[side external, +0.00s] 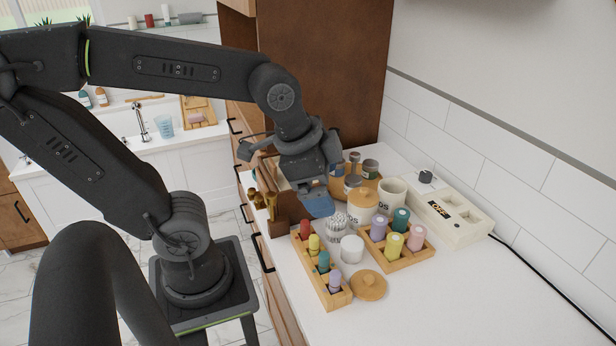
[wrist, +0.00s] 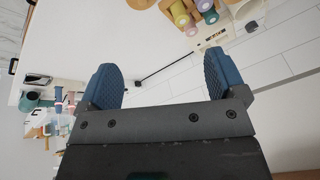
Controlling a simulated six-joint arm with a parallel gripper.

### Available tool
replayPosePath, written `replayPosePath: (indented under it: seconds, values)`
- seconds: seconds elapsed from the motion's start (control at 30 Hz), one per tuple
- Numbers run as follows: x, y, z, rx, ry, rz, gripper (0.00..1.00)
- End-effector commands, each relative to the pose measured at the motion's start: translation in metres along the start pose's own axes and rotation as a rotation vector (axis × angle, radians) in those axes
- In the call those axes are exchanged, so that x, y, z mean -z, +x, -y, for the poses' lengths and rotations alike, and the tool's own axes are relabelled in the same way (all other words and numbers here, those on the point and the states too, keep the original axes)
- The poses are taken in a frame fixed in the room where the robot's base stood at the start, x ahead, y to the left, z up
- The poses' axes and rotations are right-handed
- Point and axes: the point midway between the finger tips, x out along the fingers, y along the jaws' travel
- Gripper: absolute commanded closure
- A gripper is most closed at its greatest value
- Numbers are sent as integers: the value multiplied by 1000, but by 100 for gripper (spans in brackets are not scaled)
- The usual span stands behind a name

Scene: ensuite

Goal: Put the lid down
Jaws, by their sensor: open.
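A round wooden lid (side external: 368,285) with a small knob lies flat on the white counter, at the near end of the items. A white labelled jar (side external: 362,208) has a wooden lid on top. Beside it stands a second white labelled jar (side external: 391,192) with its mouth open. My gripper (side external: 318,203) is over the counter, left of the lidded jar and away from the loose lid. In the wrist view my gripper (wrist: 163,80) has its blue fingers wide apart with nothing between them. A tan round edge at the top of that view is cut off.
A wooden tray (side external: 328,298) of coloured bottles stands left of the loose lid, with another bottle tray (side external: 401,264) behind it. A small white jar (side external: 352,249) and a holder of cotton swabs stand between. A white box (side external: 452,217) is near the wall. The counter's near right is clear.

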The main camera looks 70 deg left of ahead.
Motion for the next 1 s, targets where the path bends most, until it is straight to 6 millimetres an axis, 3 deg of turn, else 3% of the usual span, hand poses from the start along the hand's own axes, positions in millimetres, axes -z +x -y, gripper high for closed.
replayPosePath:
  seconds: [0.1, 0.3, 1.0]
  values:
    - [-10, -11, -1, 24, -256, -44, 10]
    - [-17, -17, -2, 33, -478, -81, 10]
    - [-18, -17, -3, 33, -499, -82, 10]
